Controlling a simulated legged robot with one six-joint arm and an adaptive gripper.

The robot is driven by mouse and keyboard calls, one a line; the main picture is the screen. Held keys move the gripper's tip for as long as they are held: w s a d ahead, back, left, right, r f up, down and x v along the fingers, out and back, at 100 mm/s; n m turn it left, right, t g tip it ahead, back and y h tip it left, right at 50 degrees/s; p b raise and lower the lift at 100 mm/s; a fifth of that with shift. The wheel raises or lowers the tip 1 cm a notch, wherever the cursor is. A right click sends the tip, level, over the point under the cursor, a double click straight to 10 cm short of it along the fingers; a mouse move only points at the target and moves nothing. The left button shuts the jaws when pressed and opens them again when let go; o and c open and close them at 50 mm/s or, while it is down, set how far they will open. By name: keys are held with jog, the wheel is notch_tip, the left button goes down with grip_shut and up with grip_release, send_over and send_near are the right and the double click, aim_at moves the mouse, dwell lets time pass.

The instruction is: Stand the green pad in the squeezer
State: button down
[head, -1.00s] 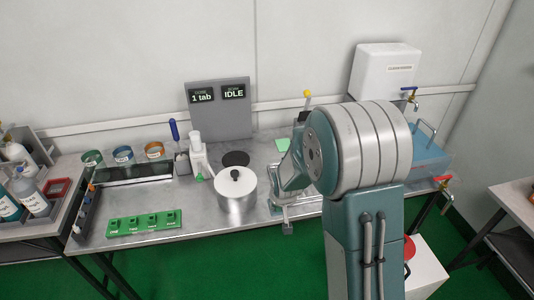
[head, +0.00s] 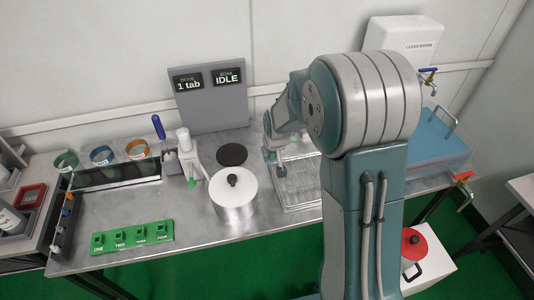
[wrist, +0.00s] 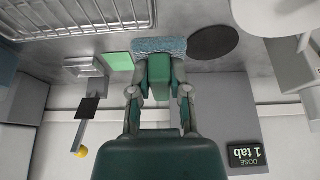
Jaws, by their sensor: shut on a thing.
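My gripper (wrist: 160,78) is shut on a blue speckled pad (wrist: 160,45) with a darker green block between the fingers, in the wrist view. In the head view my gripper (head: 273,150) hangs over the bench beside the wire rack, and what it holds is not clear there. A flat light green pad (wrist: 120,61) lies on the bench next to the held pad, apart from the fingers. A lever with a yellow knob (wrist: 81,152) shows at the wrist view's lower left. It may belong to the squeezer, whose body I cannot make out.
A lidded white pot (head: 233,194), a black disc (head: 232,155) and a white dispenser (head: 190,158) stand left of my gripper. The wire rack (head: 297,190) is beside it. A grey display panel (head: 213,105) stands behind.

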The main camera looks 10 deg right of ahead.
jog(key=w+f, duration=0.2)
jog(key=w, duration=0.1)
jog(key=w+f, duration=0.6)
jog(key=w, duration=0.1)
jog(key=shift+d, duration=0.2)
jog(key=shift+f, duration=1.6)
jog(key=c, duration=0.6)
grip_release()
jog(key=shift+f, duration=0.1)
